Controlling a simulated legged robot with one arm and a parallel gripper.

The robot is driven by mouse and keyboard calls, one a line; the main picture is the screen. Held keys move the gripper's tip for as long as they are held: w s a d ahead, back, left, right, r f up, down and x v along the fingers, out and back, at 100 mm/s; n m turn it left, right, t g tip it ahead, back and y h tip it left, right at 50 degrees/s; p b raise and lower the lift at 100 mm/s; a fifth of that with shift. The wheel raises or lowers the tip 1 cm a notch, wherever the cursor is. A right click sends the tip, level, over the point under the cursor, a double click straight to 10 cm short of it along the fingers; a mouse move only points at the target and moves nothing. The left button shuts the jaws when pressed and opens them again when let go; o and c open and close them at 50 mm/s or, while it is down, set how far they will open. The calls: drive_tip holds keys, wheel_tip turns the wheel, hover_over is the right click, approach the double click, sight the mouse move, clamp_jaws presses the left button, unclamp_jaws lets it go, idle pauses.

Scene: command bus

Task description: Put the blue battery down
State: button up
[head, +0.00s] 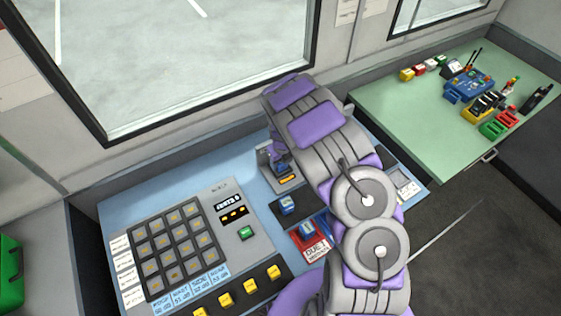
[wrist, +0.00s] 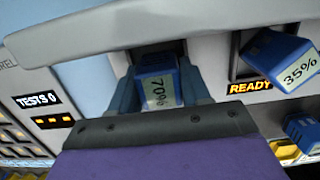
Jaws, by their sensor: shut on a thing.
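The blue battery marked 70% (wrist: 158,88) is between the two fingers of my gripper (wrist: 160,75) in the wrist view, and the gripper is shut on it. The battery's far end meets a grey panel with a dark opening; I cannot tell whether it rests in it. In the head view my gripper (head: 277,152) is over the grey upright unit (head: 264,160) at the back of the blue console, and my arm hides part of this area. A second blue battery, marked 35% (wrist: 286,62), is tilted near the orange READY display (wrist: 249,87) on the right.
Another blue battery (wrist: 302,130) shows at the wrist view's right edge. The keypad (head: 172,250) and green button (head: 246,233) are left. A green table (head: 400,115) with several items is right.

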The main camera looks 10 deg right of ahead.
drive_tip(key=shift+a+f, duration=0.1)
drive_tip(key=shift+a, duration=0.15)
drive_tip(key=o, duration=1.3)
drive_tip(key=shift+d, duration=0.25)
drive_tip(key=shift+c, duration=0.2)
